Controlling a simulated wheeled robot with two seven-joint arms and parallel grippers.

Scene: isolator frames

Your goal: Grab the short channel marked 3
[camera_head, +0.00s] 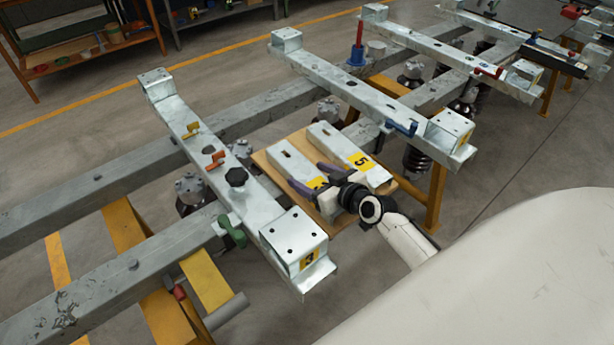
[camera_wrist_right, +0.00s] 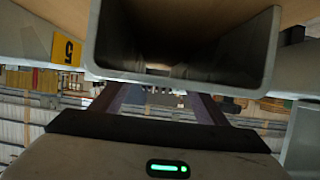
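Two short pale metal channels lie side by side on a wooden board. The right one (camera_head: 336,140) has a yellow label 5. The left one (camera_head: 288,155) has a yellow label (camera_head: 317,183) whose digit is partly hidden by my gripper. My right gripper (camera_head: 314,178) is at that label's end, its purple fingers apart, one towards each side of the channel. In the right wrist view the open end of a channel (camera_wrist_right: 180,77) fills the top centre, with the fingers (camera_wrist_right: 160,100) spread beyond its edge. Contact is not clear. My left gripper is not in view.
The board (camera_head: 262,160) sits between two crossbeams. The left crossbeam (camera_head: 262,215) has a label 3 on its end block and carries clamps and a black knob. The right crossbeam (camera_head: 370,98) has a blue clamp.

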